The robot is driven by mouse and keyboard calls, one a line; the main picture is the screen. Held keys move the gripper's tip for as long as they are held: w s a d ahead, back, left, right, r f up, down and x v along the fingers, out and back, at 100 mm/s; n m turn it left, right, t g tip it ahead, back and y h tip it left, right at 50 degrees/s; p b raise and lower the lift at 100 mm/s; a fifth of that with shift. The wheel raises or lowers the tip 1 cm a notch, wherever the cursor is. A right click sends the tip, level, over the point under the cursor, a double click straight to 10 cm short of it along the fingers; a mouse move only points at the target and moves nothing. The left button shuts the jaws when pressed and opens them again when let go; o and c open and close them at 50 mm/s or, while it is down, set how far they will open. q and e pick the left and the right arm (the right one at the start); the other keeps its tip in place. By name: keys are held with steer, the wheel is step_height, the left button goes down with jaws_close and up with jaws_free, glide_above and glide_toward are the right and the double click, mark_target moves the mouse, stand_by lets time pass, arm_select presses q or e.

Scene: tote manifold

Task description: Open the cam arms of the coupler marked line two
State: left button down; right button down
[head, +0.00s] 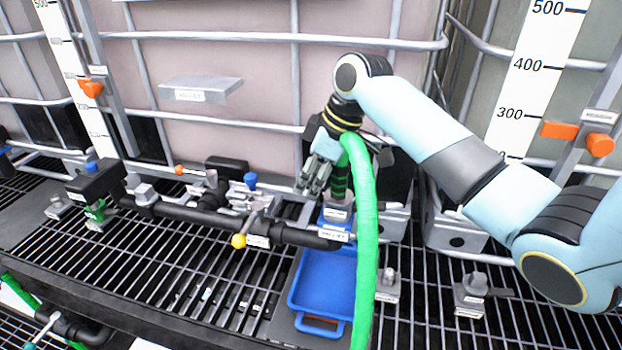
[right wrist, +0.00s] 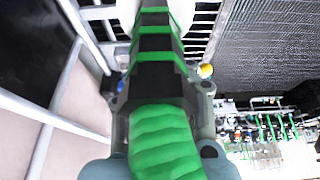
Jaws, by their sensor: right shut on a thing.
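My right gripper (head: 322,165) is shut on the black, green-banded end (head: 339,184) of a green hose (head: 365,225), just above the blue tray. In the right wrist view the banded end (right wrist: 155,82) and the ribbed green hose (right wrist: 165,145) lie between the fingers. Below the hose end is a small labelled fitting (head: 337,212) at the end of the black manifold pipe (head: 190,213). The small labels are too small to read, so I cannot tell which coupler is line two. Cam arms cannot be made out clearly. My left gripper is out of view.
A blue tray (head: 318,323) sits on the grating below the hose. A yellow-knobbed lever (head: 239,241) sticks out from the pipe. Caged totes (head: 235,80) stand behind. Small labelled posts (head: 388,285) stand to the right. The hose hangs across the tray's right side.

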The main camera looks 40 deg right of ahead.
steer(key=shift+w+a+f+g+h+b, duration=0.35)
steer(key=shift+f+g+h+b, duration=0.4)
steer(key=shift+g+h, duration=0.65)
steer(key=shift+w+a+f+g+h+b, duration=0.35)
steer(key=shift+f+g+h+b, duration=0.25)
steer(key=shift+g+h+b, duration=0.75)
steer(key=shift+w+a+f+g+h+b, duration=0.25)
steer(key=shift+w+f+g+h+b, duration=0.3)
steer(key=shift+g+h, duration=0.9)
steer(key=shift+s+g+y, duration=0.1)
steer(key=shift+g+y, duration=0.2)
steer(key=c, duration=1.2)
jaws_free()
